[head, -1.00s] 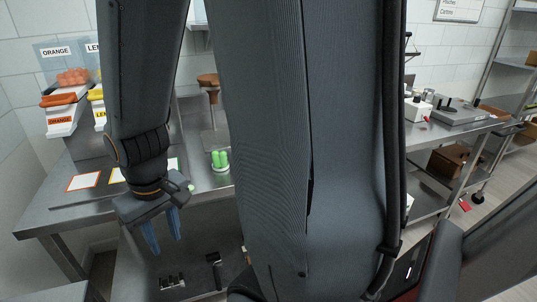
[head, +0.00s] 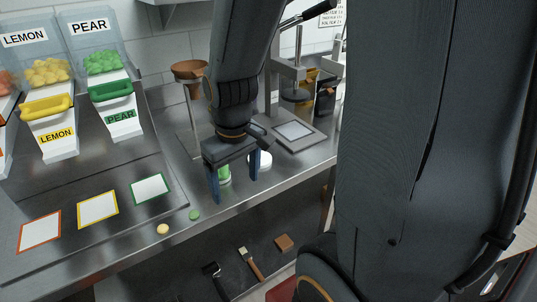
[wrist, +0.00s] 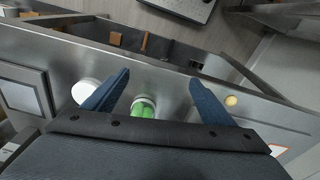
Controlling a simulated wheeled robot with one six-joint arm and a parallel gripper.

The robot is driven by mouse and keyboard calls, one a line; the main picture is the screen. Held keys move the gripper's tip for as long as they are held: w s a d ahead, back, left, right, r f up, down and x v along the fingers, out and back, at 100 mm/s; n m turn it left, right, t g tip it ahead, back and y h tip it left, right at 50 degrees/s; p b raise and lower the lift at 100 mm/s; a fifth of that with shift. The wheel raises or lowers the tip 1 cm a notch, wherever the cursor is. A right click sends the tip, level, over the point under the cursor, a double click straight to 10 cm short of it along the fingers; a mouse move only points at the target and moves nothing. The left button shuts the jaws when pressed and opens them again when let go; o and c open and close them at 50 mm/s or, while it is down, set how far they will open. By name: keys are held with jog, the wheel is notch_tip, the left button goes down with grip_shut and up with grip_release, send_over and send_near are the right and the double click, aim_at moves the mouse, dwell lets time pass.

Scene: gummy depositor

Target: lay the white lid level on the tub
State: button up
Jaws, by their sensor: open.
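The tub (head: 224,177), with green showing in it, stands near the bench's front edge behind my gripper in the head view. It also shows in the wrist view (wrist: 144,108), low between my fingers and closer to the left one. The white lid (head: 261,161) is a round white disc on the bench, just right of the tub. In the wrist view the lid (wrist: 84,91) is left of the left finger and partly hidden by it. My gripper (head: 235,187) is open and empty, with its blue fingers pointing down. I cannot tell its exact height above the tub.
A brown funnel on a stand (head: 190,71) and a press (head: 297,95) stand behind. Lemon (head: 49,110) and pear (head: 109,90) dispensers are at left. Coloured-border cards (head: 98,210), a yellow piece (head: 162,229) and a green piece (head: 194,215) lie on the bench.

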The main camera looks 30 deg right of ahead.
jog(key=w+d+n, duration=0.4)
jog(key=n, duration=0.1)
jog(key=w+d+r+n, duration=0.1)
jog(key=w+d+n, duration=0.3)
jog(key=d+n, duration=0.1)
jog(key=w+d+r+n+g, duration=0.1)
jog(key=w+d+n, duration=0.3)
jog(key=shift+w+d+r+n+p, duration=0.1)
jog(key=shift+w+d+n+p, duration=0.25)
jog(key=shift+w+d+n, duration=0.05)
jog(key=shift+d+f, duration=0.15)
jog(key=shift+f, duration=0.3)
jog(key=shift+w+f+p, duration=0.2)
jog(key=shift+f+p, duration=1.25)
jog(key=shift+f, duration=1.95)
jog(key=c, duration=1.1)
jog(key=shift+r, duration=0.1)
notch_tip(320, 180, up, 10)
jog(key=b, duration=0.2)
jog(key=shift+b, duration=0.35)
